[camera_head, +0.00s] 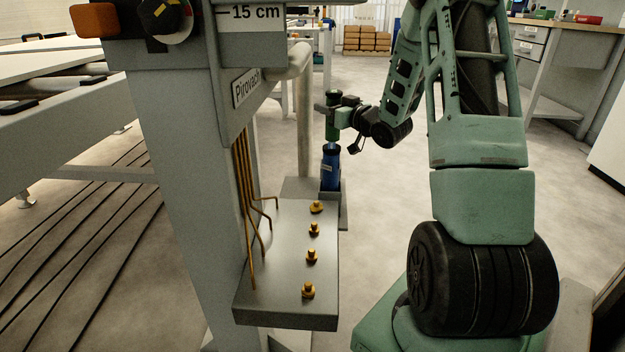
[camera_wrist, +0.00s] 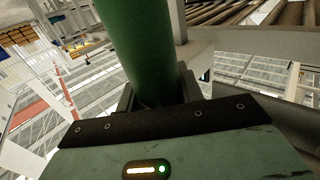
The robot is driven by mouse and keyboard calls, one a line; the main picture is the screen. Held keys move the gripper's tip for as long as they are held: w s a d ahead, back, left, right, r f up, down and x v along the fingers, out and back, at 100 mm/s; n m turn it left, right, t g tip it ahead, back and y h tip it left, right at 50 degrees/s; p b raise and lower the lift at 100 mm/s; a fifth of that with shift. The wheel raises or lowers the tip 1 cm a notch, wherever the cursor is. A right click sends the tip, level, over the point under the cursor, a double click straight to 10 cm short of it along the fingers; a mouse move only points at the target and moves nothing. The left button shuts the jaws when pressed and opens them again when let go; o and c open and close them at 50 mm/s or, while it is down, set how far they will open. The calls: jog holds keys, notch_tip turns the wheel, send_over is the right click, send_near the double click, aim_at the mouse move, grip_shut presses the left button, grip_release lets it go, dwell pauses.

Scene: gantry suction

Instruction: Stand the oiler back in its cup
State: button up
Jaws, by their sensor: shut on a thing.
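The oiler (camera_head: 332,130) is a dark green cylinder held upright, as far as I can tell, in the head view. It also fills the upper middle of the wrist view (camera_wrist: 143,45). My gripper (camera_head: 335,110) is shut around it. The cup (camera_head: 330,172) is a blue cylinder standing at the far end of the grey block. The oiler's lower end is directly above the cup's mouth in the head view. Whether it is touching the rim or slightly inside is too small to tell. The wrist view does not show the cup.
The grey block (camera_head: 285,290) carries several brass fittings, with copper pipes (camera_head: 250,215) at its left. A grey column (camera_head: 185,190) with a "Pirovach" plate stands left of it. A grey pipe (camera_head: 304,120) rises just left of my gripper. Open floor lies behind.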

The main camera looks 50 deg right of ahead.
aim_at(327, 140)
notch_tip(327, 140, down, 5)
jog(key=b, duration=0.2)
jog(key=shift+w+a+b, duration=0.1)
jog(key=shift+b, duration=0.2)
notch_tip(327, 140, down, 5)
jog(key=b, duration=0.2)
jog(key=shift+b, duration=0.4)
jog(key=o, duration=0.8)
jog(key=shift+f, duration=0.15)
jog(key=o, duration=0.4)
